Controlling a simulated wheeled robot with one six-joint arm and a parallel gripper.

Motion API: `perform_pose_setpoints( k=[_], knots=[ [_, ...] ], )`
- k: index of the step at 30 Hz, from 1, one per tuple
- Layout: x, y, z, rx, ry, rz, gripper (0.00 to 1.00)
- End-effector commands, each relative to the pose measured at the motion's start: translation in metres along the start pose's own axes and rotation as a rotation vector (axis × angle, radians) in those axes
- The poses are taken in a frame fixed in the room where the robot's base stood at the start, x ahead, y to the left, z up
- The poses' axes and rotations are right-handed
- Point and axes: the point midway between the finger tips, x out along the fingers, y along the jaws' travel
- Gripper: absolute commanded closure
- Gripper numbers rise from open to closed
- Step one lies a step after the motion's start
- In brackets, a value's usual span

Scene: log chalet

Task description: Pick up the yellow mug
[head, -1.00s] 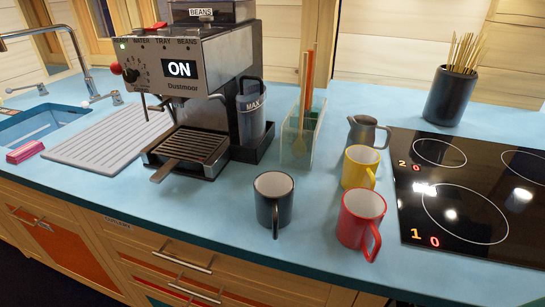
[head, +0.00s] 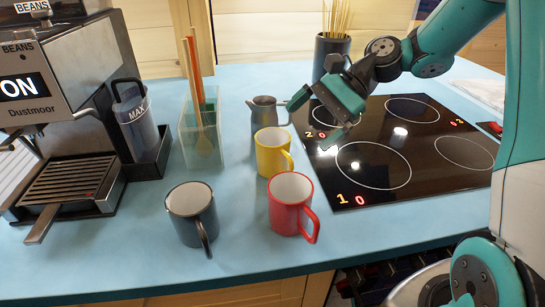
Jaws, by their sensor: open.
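The yellow mug (head: 271,154) stands upright on the blue counter, its handle towards the right. The red mug (head: 289,205) stands close in front of it and hides a little of its lower part. A grey metal pitcher (head: 266,121) stands just behind it. My gripper (head: 322,118) is above the far left part of the hob, to the right of and beyond the yellow mug. It is open and apart from the mug, with no object between its jaws.
A black mug (head: 191,213) stands at the front left of the yellow one. A clear utensil holder (head: 200,140) and the coffee machine (head: 75,95) stand to the left. The black hob (head: 420,155) is on the right. A dark pot of sticks (head: 330,55) stands behind. The front counter strip is clear.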

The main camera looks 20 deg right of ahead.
Motion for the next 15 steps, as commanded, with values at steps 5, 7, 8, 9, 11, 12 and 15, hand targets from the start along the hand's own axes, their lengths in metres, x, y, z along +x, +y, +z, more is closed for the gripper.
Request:
perform_pose_setpoints(
  k=[5, 7, 8, 9, 11, 12, 15],
  knots=[
    [-0.043, 0.015, -0.076, 0.449, -0.138, -0.170, 0.00],
    [-0.053, 0.022, -0.091, 0.550, -0.178, -0.206, 0.00],
    [-0.057, 0.024, -0.095, 0.580, -0.192, -0.217, 0.00],
    [-0.059, 0.026, -0.100, 0.613, -0.207, -0.228, 0.00],
    [-0.059, 0.027, -0.103, 0.641, -0.222, -0.236, 0.00],
    [-0.056, 0.027, -0.103, 0.651, -0.227, -0.237, 0.00],
    [-0.039, 0.022, -0.101, 0.655, -0.229, -0.236, 0.00]
  ],
)
